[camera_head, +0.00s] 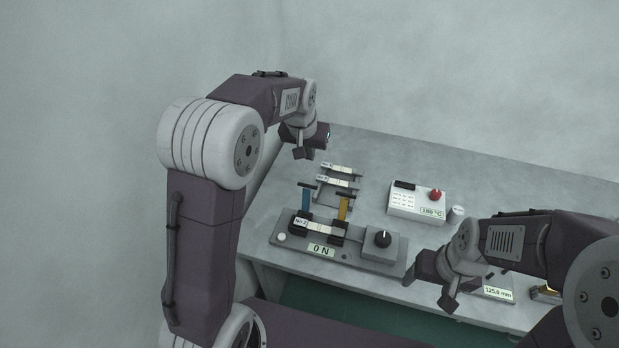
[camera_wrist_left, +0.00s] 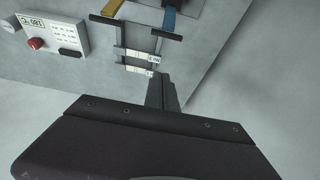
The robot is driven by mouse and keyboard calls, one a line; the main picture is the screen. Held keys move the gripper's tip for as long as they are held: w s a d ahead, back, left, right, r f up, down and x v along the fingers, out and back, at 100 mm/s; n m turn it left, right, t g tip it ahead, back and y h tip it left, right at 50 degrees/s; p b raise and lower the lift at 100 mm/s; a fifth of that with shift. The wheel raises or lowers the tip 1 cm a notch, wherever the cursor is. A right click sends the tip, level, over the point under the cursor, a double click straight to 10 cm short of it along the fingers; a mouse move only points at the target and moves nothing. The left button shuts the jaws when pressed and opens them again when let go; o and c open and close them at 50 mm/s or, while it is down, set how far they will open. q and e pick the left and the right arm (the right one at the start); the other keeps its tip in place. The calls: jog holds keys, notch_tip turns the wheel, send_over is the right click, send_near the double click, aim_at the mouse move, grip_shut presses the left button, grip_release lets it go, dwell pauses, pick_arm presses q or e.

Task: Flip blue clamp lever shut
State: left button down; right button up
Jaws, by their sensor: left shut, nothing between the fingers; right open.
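The blue clamp lever (camera_head: 306,199) stands upright at the left end of the grey fixture (camera_head: 373,247), with a dark crossbar on top. A yellow lever (camera_head: 343,208) stands upright to its right. A labelled strip (camera_head: 318,227) lies across the black clamps below them. In the left wrist view the blue lever (camera_wrist_left: 169,19) shows at the top, beside the yellow one. My left gripper (camera_head: 303,154) is shut and empty, above the table behind and clear of the blue lever; its fingers also show in the wrist view (camera_wrist_left: 161,92). My right gripper (camera_head: 432,285) is open and empty at the front edge, right of the fixture.
Two more labelled strips lie on a rack (camera_head: 338,182) behind the levers. A white box with a red button (camera_head: 436,194) and a small white cylinder (camera_head: 457,212) stand to the right. A gauge reading in mm (camera_head: 498,292) lies partly behind my right arm.

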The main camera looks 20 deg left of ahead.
aim_at(307, 198)
pick_arm(q)
notch_tip(307, 198, down, 9)
jog(key=shift+s+f+p, duration=0.2)
jog(key=shift+s+p, duration=0.1)
jog(key=shift+p, duration=0.15)
dwell(0.3)
